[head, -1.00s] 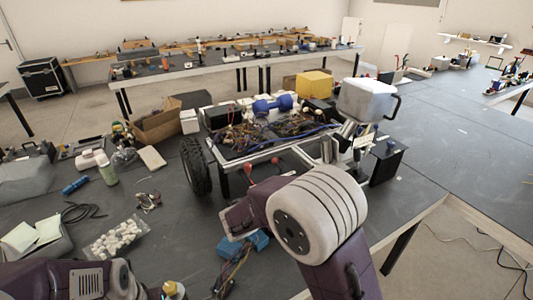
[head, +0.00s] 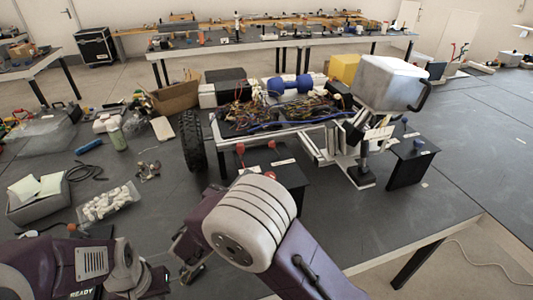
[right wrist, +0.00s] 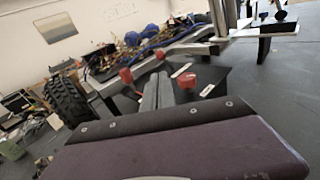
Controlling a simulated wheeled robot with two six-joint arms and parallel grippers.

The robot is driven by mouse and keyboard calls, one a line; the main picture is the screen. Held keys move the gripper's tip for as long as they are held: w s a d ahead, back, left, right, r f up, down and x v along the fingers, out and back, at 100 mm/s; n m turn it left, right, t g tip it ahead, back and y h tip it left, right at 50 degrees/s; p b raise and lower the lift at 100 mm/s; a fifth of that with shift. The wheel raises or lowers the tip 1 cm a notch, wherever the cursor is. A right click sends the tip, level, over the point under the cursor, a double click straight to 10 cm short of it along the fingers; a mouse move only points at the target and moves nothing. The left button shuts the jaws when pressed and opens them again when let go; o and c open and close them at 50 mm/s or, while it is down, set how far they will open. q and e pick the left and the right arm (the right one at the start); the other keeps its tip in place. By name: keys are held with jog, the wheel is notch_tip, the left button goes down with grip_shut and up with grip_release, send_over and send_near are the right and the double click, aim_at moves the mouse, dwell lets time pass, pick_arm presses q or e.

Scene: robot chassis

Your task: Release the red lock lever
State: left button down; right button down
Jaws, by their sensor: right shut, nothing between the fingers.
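I cannot tell which is the lock lever.
A black wheel (head: 192,140) is on the chassis's left side. A grey boxy part with a black handle (head: 392,84) stands at its right. A bag of white pieces (head: 108,202) and a grey bin (head: 38,208) are at the left. The right part of the table is clear.

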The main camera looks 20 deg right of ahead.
aim_at(270, 146)
jog(key=shift+w+d, duration=0.1)
jog(key=shift+d, duration=0.25)
jog(key=shift+w+d, duration=0.15)
jog(key=shift+w, duration=0.2)
jog(key=p+x, duration=0.1)
jog(key=x, duration=1.2)
